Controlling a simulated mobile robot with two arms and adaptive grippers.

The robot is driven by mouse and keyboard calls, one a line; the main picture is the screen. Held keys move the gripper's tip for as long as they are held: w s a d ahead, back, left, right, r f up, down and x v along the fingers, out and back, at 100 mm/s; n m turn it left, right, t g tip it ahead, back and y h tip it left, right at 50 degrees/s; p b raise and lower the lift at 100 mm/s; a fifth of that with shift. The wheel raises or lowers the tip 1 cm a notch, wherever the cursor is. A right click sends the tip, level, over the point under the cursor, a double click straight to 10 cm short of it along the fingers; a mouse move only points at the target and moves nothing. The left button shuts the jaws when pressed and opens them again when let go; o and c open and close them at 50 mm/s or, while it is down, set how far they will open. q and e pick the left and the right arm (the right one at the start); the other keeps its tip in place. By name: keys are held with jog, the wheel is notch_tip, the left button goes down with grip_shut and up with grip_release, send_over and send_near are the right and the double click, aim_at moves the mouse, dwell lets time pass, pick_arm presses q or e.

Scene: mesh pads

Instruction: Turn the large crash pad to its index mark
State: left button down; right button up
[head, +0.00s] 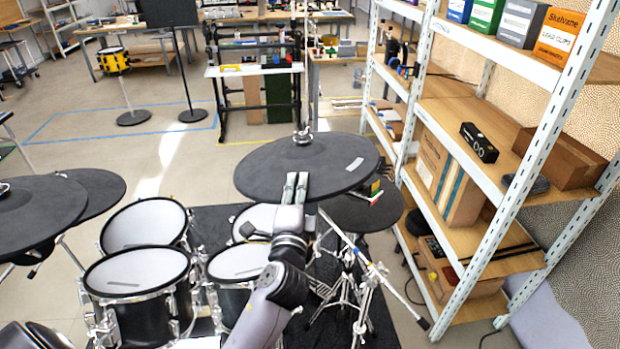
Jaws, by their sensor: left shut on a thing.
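The large crash pad (270,165) is a dark grey round cymbal pad on a stand at the picture's centre. It looks slightly tilted. A pale grey strip (354,164) lies on its right side. My left gripper (296,184) is at the pad's near edge, its two pale fingers shut on the rim. The part of the rim under the fingers is hidden. I cannot make out a separate index mark. My right gripper is not in view.
A smaller dark pad (355,212) sits below the crash pad to the right. White mesh drums (137,270) stand at the lower left, with more dark pads (30,215) beyond. A metal shelf unit (470,215) closes off the right side. Open floor (170,165) lies behind left.

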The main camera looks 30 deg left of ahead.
pick_arm(q)
jog(key=shift+s+a+m+t+h, duration=0.2)
jog(key=shift+a+m+t+h, duration=0.15)
jog(key=shift+a+h, duration=0.3)
jog(key=shift+s+a+m+t+h, duration=0.15)
jog(key=shift+a+m+t+h, duration=0.2)
jog(key=shift+h, duration=0.4)
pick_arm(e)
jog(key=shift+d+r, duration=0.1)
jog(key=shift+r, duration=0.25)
pick_arm(q)
jog(key=shift+a, duration=0.1)
jog(key=c, duration=1.6)
grip_release()
jog(key=shift+f, duration=0.1)
jog(key=shift+c, duration=0.2)
jog(key=shift+s+f, duration=0.2)
jog(key=shift+s, duration=0.25)
jog(key=v, duration=1.1)
jog(key=shift+r, duration=0.2)
